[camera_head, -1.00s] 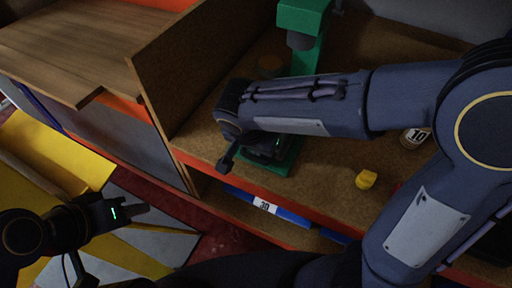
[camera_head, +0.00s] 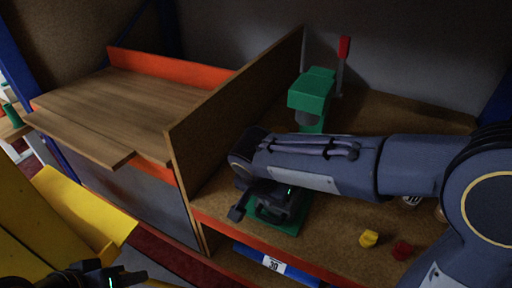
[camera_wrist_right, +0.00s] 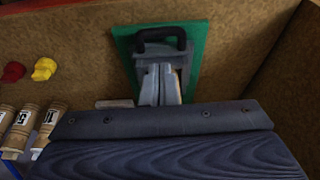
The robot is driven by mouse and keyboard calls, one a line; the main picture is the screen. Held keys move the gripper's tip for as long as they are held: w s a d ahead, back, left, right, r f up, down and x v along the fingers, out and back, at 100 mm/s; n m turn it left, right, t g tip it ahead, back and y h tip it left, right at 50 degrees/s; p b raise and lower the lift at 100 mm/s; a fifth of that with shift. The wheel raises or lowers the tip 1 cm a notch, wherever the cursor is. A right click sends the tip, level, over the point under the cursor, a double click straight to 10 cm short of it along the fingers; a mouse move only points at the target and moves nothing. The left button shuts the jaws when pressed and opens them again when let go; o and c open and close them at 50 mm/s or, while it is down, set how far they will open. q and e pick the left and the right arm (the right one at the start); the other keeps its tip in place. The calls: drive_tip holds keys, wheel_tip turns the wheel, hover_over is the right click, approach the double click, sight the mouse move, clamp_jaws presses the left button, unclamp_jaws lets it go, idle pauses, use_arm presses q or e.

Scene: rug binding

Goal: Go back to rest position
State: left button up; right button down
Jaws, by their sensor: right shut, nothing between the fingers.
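My right gripper (camera_head: 270,212) is shut and empty. It is low over the green base plate (camera_head: 292,227) of a green upright stand (camera_head: 312,95), on the brown workbench, with my right forearm passing in front of the stand. I cannot tell whether it touches the plate. In the right wrist view the green plate (camera_wrist_right: 203,60) lies behind a black loop and grey parts. My left gripper (camera_head: 120,277) is at the lower left edge of the head view, partly cut off and dark, beside the yellow box. I cannot tell whether its fingers are apart.
A tall brown panel (camera_head: 235,105) stands left of my right gripper. A wooden top (camera_head: 120,110) and yellow box (camera_head: 75,215) are further left.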

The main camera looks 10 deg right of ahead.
drive_tip(key=s+d+r+n+t+y+p, duration=0.1)
drive_tip(key=s+d+n+y, duration=0.1)
drive_tip(key=s+d, duration=0.4)
drive_tip(key=s+d+r+n+t+y+p, duration=0.1)
drive_tip(key=s+d+r+n+y, duration=0.1)
drive_tip(key=s+d, duration=0.5)
drive_tip(key=s+n+y, duration=0.1)
drive_tip(key=s, duration=0.3)
drive_tip(key=shift+r+t+y, duration=0.25)
drive_tip(key=shift+t+y, duration=0.05)
drive_tip(key=shift+y, duration=0.1)
